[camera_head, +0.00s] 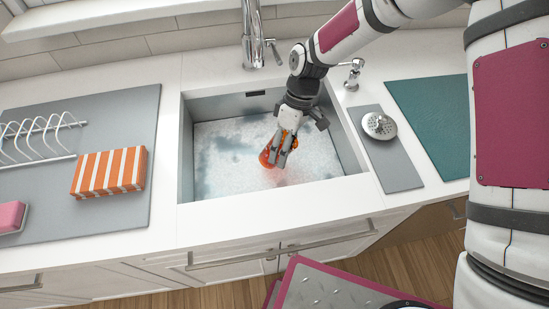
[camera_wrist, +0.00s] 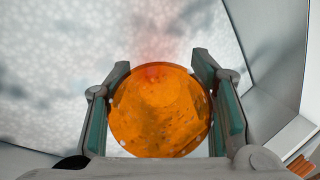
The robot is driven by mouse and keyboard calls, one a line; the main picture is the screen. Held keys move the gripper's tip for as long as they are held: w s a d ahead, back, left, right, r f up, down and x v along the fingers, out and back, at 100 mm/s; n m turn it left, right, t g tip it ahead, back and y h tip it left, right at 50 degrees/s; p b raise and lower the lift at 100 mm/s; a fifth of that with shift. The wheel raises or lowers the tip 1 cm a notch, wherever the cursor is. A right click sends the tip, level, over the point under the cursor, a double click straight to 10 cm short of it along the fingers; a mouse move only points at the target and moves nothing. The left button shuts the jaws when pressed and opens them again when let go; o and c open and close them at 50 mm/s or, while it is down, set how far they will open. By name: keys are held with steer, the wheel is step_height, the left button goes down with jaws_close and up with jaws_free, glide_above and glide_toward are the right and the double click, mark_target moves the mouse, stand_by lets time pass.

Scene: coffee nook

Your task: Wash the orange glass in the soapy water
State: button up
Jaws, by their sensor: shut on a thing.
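The orange glass (camera_head: 266,157) is translucent and sits between the fingers of my gripper (camera_head: 281,150), inside the sink. In the wrist view the glass (camera_wrist: 160,112) fills the space between the two finger pads of my gripper (camera_wrist: 166,108), its round outline toward the camera, with small pale specks on it. My gripper is shut on it. The soapy water (camera_head: 225,165) is white and foamy with darker grey-blue patches, and it also fills the upper part of the wrist view (camera_wrist: 60,60). The glass is at or just above the foam; I cannot tell how deep it is.
The sink (camera_head: 187,150) has grey walls close around my gripper. A faucet (camera_head: 250,40) stands behind it. A striped box (camera_head: 108,172), a wire rack (camera_head: 40,140) and a pink item (camera_head: 10,216) lie left. A strainer (camera_head: 379,125) and a teal mat (camera_head: 435,115) lie right.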

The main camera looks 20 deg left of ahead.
steer(key=shift+r+p, duration=0.5)
steer(key=shift+r, duration=1.65)
steer(key=shift+r, duration=0.15)
step_height(320, 180, up, 15)
steer(key=p, duration=0.3)
stand_by(0.5)
